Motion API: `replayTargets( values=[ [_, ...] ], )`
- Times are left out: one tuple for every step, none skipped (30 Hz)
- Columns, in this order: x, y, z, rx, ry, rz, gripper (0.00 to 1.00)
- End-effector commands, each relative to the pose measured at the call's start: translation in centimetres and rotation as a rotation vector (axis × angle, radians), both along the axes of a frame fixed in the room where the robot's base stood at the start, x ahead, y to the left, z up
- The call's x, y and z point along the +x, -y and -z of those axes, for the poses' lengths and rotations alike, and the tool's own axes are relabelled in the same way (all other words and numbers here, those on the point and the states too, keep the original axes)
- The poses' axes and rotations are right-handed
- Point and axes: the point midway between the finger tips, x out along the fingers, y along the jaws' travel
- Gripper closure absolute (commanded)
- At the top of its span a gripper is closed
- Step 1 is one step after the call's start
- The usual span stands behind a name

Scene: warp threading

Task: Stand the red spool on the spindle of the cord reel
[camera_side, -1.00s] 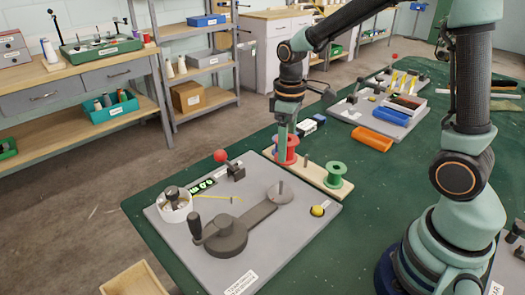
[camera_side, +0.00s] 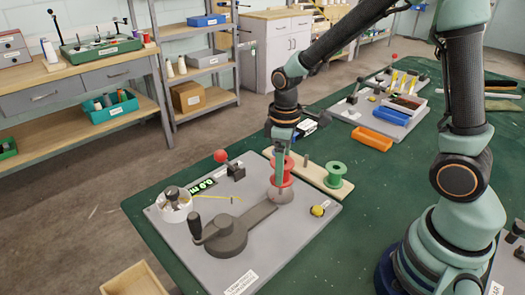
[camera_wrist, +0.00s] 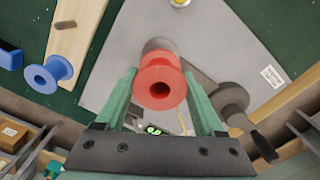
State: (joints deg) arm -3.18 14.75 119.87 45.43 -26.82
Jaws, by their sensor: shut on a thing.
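The red spool (camera_side: 281,172) is upright between the fingers of my gripper (camera_side: 279,165), which is shut on it. It is over the round grey disc (camera_side: 281,197) at the right end of the cord reel's arm. The spindle is hidden by the spool, so I cannot tell whether the spool is around it or just above it. In the wrist view, the red spool (camera_wrist: 160,72) sits between both green fingers, its dark hole facing the camera. The cord reel (camera_side: 226,236) with its crank handle stands on the grey plate (camera_side: 185,255).
A wooden board (camera_side: 312,172) behind holds a bare peg and a green spool (camera_side: 335,175). A yellow knob (camera_side: 318,211) and a red-knobbed lever (camera_side: 221,156) are on the plate. An orange tray (camera_side: 370,139) lies further back.

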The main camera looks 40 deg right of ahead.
Motion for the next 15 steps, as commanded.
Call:
replayTargets(
  values=[
    [0.0, 0.0, 0.4, 0.000, -0.001, 0.000, 0.70],
    [0.0, 0.0, 0.6, -0.001, -0.001, 0.000, 0.70],
    [-0.1, 0.0, 0.9, 0.000, -0.002, 0.000, 0.70],
    [-0.1, 0.0, 1.1, 0.000, -0.002, 0.000, 0.70],
    [0.0, 0.0, 1.3, 0.000, -0.001, 0.000, 0.70],
    [0.0, 0.0, 1.6, -0.001, -0.001, 0.000, 0.70],
    [0.0, 0.0, 1.8, -0.001, -0.001, 0.000, 0.70],
    [0.0, 0.0, 2.0, 0.000, -0.001, 0.000, 0.70],
    [0.0, 0.0, 2.2, 0.000, -0.001, 0.000, 0.70],
    [0.0, 0.0, 2.3, 0.000, 0.000, 0.000, 0.70],
    [0.0, 0.0, 2.5, 0.000, 0.000, 0.000, 0.70],
    [0.0, 0.0, 2.6, 0.000, 0.000, 0.000, 0.70],
    [0.0, 0.0, 2.7, 0.000, 0.000, 0.000, 0.70],
    [0.0, 0.0, 2.8, 0.000, 0.000, 0.000, 0.70],
    [0.0, 0.0, 2.9, 0.000, 0.000, 0.000, 0.70]
  ],
)
